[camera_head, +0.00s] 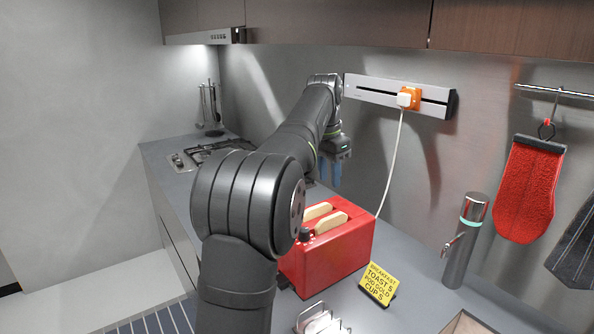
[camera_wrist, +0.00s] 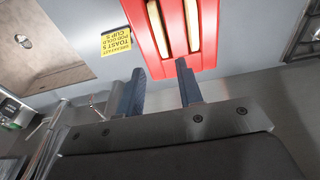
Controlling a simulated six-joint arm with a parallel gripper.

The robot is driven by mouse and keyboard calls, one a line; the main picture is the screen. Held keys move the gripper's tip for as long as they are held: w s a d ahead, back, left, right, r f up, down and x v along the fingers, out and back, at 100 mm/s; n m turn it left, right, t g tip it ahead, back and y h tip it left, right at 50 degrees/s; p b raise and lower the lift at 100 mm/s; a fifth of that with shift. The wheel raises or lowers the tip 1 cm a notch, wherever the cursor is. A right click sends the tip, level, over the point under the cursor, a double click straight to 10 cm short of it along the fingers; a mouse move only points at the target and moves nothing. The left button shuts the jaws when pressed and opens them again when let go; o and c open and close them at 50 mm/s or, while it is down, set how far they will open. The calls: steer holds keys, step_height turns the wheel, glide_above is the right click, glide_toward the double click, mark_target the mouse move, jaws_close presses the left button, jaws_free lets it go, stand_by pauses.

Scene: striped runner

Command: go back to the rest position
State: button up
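My gripper (camera_wrist: 160,66) shows in the wrist view with its two blue fingers apart and nothing between them.
A yellow sign (camera_head: 378,283) and a dark tap (camera_head: 465,240) stand right of the toaster. A white plug (camera_head: 404,99) sits in the wall rail (camera_head: 370,92), its cord running down behind the toaster. A red mitt (camera_head: 527,190) hangs at right. A hob (camera_head: 205,152) lies far left.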

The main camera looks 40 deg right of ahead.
mark_target(332, 216)
steer(key=f, duration=0.4)
steer(key=d+f, duration=0.1)
steer(key=f, duration=0.6)
steer(key=shift+d+f, duration=0.25)
steer(key=shift+f, duration=0.05)
steer(key=shift+r, duration=1.7)
steer(key=shift+f, duration=0.1)
